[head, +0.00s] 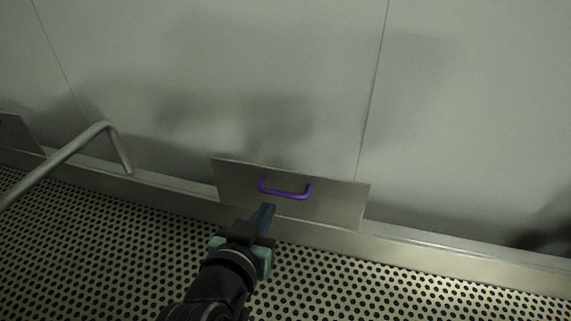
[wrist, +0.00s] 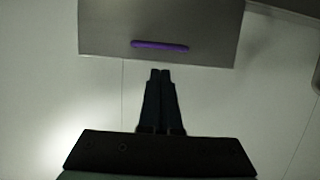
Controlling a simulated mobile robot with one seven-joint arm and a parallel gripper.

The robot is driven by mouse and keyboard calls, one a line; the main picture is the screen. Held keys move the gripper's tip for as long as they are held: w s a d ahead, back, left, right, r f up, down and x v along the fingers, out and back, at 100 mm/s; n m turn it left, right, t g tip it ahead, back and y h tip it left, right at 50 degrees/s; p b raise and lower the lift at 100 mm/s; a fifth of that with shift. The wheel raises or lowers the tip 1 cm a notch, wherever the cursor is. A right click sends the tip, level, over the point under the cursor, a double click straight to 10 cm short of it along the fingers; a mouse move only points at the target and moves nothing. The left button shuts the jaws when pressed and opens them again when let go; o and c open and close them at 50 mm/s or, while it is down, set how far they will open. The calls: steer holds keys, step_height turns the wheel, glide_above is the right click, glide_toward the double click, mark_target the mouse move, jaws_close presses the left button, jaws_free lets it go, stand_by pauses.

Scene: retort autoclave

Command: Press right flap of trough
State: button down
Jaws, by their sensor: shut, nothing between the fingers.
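The flap (head: 230,184) is a flat grey metal plate with a purple bar handle (head: 285,191), standing tilted along the trough (head: 400,246) at the foot of the wall. In the wrist view the flap (wrist: 205,22) fills the upper middle, with the purple handle (wrist: 160,45) near its lower edge. My gripper (head: 268,208) is shut and empty, its fingertips just in front of and below the handle in the head view. In the wrist view my gripper's fingertips (wrist: 160,72) point at the handle with a gap in the picture; I cannot tell the true distance.
A second flap (head: 16,134) is partly in view at the far left. A bent metal pipe (head: 75,145) rises at the left beside the trough. The perforated floor (head: 400,290) is clear around my arm. The pale panelled wall (head: 230,60) stands behind.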

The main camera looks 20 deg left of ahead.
mark_target(285, 180)
steer(key=shift+s, duration=0.1)
steer(key=b+x, duration=0.3)
steer(key=x, duration=0.7)
